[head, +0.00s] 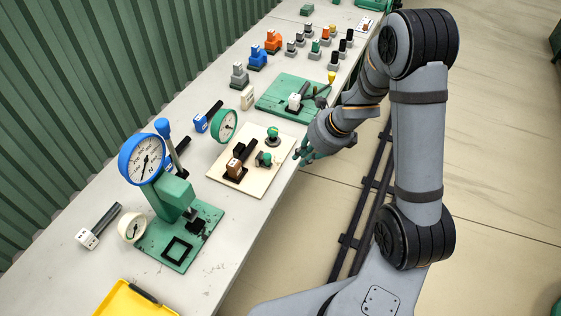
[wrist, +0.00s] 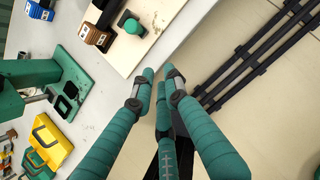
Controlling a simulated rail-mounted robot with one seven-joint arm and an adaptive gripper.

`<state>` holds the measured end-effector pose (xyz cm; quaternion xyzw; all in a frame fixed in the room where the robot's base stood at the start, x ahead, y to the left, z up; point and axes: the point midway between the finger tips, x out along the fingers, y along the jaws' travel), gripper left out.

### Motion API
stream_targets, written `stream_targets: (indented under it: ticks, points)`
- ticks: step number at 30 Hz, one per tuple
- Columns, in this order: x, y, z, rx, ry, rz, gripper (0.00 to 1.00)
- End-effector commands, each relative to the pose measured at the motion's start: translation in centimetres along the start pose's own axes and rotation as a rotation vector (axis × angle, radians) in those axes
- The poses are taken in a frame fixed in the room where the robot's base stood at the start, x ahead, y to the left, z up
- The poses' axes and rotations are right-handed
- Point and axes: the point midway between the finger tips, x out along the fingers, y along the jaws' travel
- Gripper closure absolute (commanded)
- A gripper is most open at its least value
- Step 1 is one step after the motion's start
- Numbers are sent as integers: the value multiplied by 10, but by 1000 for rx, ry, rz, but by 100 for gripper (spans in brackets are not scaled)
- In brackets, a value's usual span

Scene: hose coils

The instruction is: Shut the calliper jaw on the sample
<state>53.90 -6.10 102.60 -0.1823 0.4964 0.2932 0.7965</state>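My gripper (head: 303,155) hangs past the bench's right edge, beside the cream board (head: 222,180). The wrist view shows its green fingers (wrist: 160,78) extended with gaps between the tips and nothing held. On the board lie a dark bar with a brown block (head: 235,168) and two green-capped knobs (head: 272,134) (head: 264,159). The wrist view shows one green cap (wrist: 133,26) close ahead of the fingers. A green dial (head: 225,126) stands at the board's far left corner. I cannot tell which of these parts is the calliper jaw or the sample.
A blue dial gauge (head: 142,159) stands on a green base (head: 180,240) nearer on the bench. A yellow tray (head: 125,300) is at the near end. A green board (head: 288,96) and several small coloured blocks stand farther back. Floor rails (head: 362,205) run beside the bench.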

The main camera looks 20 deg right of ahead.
Motion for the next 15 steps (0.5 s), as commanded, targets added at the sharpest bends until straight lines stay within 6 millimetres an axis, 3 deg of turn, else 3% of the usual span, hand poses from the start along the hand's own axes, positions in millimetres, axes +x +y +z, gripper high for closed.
stream_targets:
  ticks: [6, 15]
  points:
    - [39, 1, -3, 1, 3, 3, 100]
    - [99, 0, -3, 4, 4, 0, 100]
